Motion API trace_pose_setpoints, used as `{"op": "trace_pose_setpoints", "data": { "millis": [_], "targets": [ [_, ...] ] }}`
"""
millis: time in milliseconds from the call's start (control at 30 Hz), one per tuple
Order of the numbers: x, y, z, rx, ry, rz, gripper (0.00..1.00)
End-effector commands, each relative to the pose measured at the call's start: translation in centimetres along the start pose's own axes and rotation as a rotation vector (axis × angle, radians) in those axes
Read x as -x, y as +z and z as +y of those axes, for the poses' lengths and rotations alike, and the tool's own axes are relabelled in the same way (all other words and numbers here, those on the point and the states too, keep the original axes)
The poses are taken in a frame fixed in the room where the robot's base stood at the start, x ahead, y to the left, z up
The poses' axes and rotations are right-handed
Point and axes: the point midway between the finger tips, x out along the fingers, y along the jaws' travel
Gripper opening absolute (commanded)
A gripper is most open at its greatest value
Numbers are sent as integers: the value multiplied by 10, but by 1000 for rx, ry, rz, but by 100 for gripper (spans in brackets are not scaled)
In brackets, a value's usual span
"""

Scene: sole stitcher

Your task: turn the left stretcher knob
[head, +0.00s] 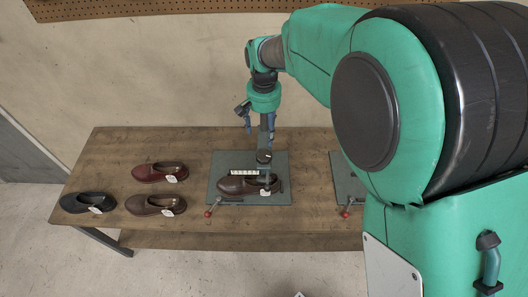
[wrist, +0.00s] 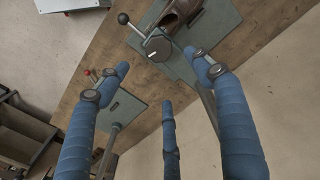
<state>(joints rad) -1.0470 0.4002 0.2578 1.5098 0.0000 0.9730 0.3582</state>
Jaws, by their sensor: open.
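The left stretcher knob (wrist: 158,46) is a dark round disc with a white mark and a side bar ending in a black ball (wrist: 123,18). In the head view the knob (head: 264,156) tops a post on the left grey-green plate (head: 222,170), above a dark brown shoe (head: 236,186). That shoe also shows at the top edge of the wrist view (wrist: 182,12). My gripper (head: 258,124) is open above the knob, its blue fingers pointing down. In the wrist view the open fingers (wrist: 160,68) are spread, with the knob between and beyond two fingertips, apparently untouched.
A red-ball lever (head: 208,213) sits at the left plate's front corner. A second plate (head: 345,180) with a red-ball lever (head: 346,213) is partly hidden by my arm. Several loose shoes (head: 160,171) lie on the wooden table (head: 100,150) at left.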

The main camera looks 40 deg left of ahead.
Motion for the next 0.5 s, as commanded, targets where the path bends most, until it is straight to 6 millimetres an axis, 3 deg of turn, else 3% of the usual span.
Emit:
{"op": "trace_pose_setpoints", "data": {
  "millis": [267,500],
  "targets": [
    [-28,1,0,0,1,-3,66],
    [-66,1,1,0,1,-3,66]
  ]
}}
